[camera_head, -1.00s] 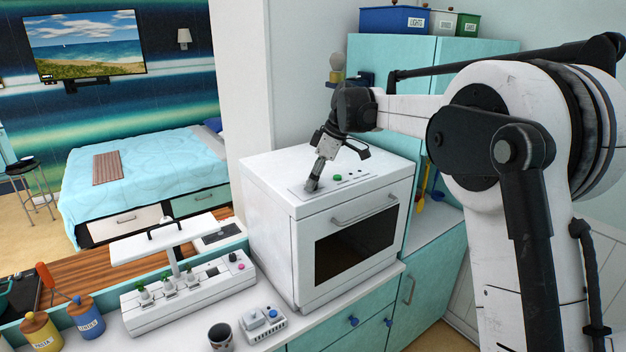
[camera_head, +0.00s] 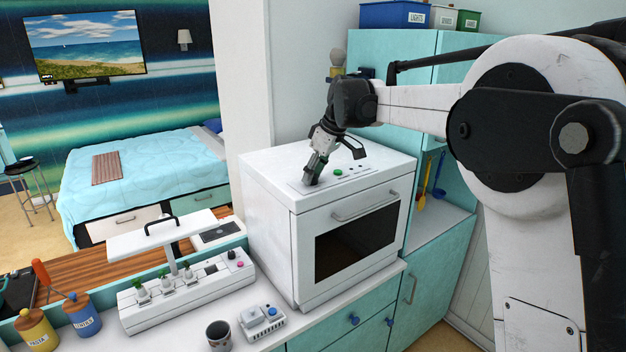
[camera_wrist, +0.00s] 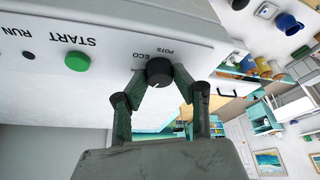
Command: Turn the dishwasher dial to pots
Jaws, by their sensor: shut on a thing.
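The dishwasher (camera_head: 270,172) is a white box with a dark window and a bar handle, standing on the counter. Its top panel carries a green button (camera_head: 338,172), also seen in the wrist view (camera_wrist: 77,61) beside the words START and RUN. The black dial (camera_wrist: 159,71) sits near the labels ECO and POTS in the wrist view. My gripper (camera_head: 311,180) points down at the panel's left end and hides the dial in the head view. In the wrist view my gripper's fingers (camera_wrist: 160,78) are closed around the dial, one on each side. The dial's exact pointer setting is hard to read.
In front stand a planter with a lamp (camera_head: 190,292), a small white device with a blue knob (camera_head: 262,320) and a dark cup (camera_head: 218,335). Bins (camera_head: 395,17) sit on the turquoise cabinet behind. The rest of the dishwasher top is clear.

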